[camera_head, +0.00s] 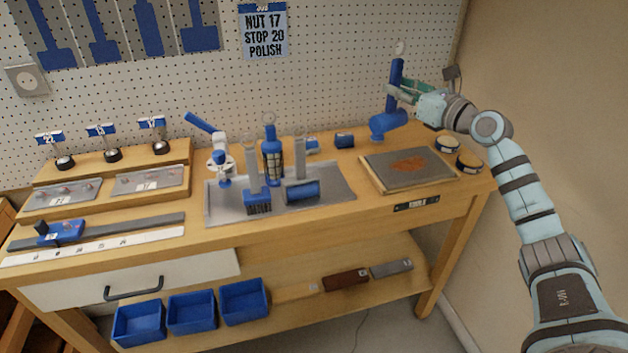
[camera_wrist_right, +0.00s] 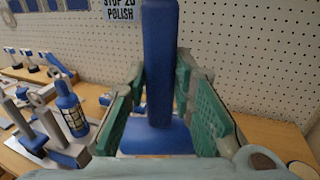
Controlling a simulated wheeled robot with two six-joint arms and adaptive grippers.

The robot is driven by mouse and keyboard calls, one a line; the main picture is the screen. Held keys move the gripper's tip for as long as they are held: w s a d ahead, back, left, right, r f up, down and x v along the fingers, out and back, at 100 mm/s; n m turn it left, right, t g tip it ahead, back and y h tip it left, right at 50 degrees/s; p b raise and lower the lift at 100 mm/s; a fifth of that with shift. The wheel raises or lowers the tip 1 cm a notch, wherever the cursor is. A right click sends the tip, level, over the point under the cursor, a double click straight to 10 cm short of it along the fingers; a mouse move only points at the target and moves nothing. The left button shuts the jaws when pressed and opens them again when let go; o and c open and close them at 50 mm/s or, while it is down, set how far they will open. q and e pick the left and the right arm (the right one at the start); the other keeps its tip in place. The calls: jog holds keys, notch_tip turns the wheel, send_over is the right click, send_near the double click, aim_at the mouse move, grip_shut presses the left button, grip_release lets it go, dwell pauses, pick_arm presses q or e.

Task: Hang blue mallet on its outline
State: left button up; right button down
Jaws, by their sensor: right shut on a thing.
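The blue mallet (camera_head: 389,122) is at the right of the bench, handle up and head down, with a pale ring at its top. My right gripper (camera_head: 402,92) is shut on its handle from the right. In the right wrist view the blue handle (camera_wrist_right: 160,60) stands between the green finger pads of the gripper (camera_wrist_right: 158,95), with the blue head below. I cannot tell whether the head touches the bench. Blue tool outlines (camera_head: 103,30) show on a grey panel at the upper left of the pegboard. I cannot tell which one matches the mallet. My left gripper is out of view.
A grey tray (camera_head: 337,205) holds a blue bottle (camera_head: 271,160) and grey-handled tools with blue heads. A framed grey plate (camera_head: 410,168) and round tins (camera_head: 469,162) lie at the right. A white-and-blue tool (camera_head: 213,147) stands left of the bottle. A sign (camera_head: 264,32) hangs on the pegboard.

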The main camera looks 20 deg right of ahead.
jog(key=d+f+m+h, duration=0.4)
jog(key=d+f, duration=0.5)
jog(key=d, duration=0.6)
jog(key=h, duration=0.2)
jog(key=shift+f+h, duration=0.2)
jog(key=shift+h, duration=0.1)
